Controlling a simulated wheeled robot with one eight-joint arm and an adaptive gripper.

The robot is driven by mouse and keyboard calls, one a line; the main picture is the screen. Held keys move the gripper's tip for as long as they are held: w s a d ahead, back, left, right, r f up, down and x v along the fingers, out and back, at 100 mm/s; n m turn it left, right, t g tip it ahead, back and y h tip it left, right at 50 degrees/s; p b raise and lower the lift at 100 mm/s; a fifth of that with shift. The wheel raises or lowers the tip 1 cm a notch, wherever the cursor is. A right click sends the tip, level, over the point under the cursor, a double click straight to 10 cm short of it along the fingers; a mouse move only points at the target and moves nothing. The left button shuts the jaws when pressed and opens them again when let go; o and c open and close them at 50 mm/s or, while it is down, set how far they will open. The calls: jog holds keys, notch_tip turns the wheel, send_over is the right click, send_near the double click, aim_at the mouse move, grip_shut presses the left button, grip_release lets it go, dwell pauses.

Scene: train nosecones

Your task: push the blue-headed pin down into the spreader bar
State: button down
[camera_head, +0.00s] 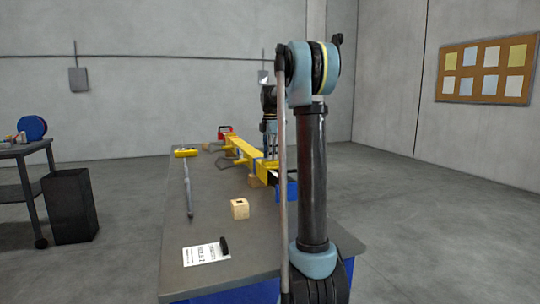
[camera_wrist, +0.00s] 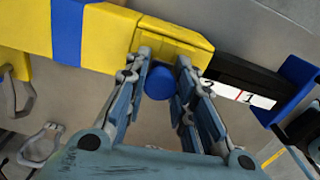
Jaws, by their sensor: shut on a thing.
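The blue-headed pin (camera_wrist: 160,82) shows in the wrist view as a round blue head between my fingers, at the side of the yellow spreader bar (camera_wrist: 108,38). My gripper (camera_wrist: 163,60) is shut on the pin, with its fingertips close against the bar. The pin's shank is hidden, so I cannot tell how deep it sits. In the head view the yellow spreader bar (camera_head: 243,151) lies along the table, and my arm hides part of it and the pin. A dark bar with a number scale (camera_wrist: 240,88) extends from the yellow end towards a blue end piece (camera_wrist: 288,90).
The grey table (camera_head: 215,215) holds a wooden block (camera_head: 240,209), a paper sheet (camera_head: 205,253) with a small black object (camera_head: 224,246), a long grey tool (camera_head: 187,190) and a yellow item (camera_head: 186,152). A dark bin (camera_head: 70,205) stands left. Floor at right is clear.

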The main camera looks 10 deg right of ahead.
jog(key=shift+f, duration=0.2)
dwell(0.3)
jog(key=c, duration=1.3)
grip_release()
notch_tip(320, 180, up, 12)
jog(key=shift+w+f, duration=0.1)
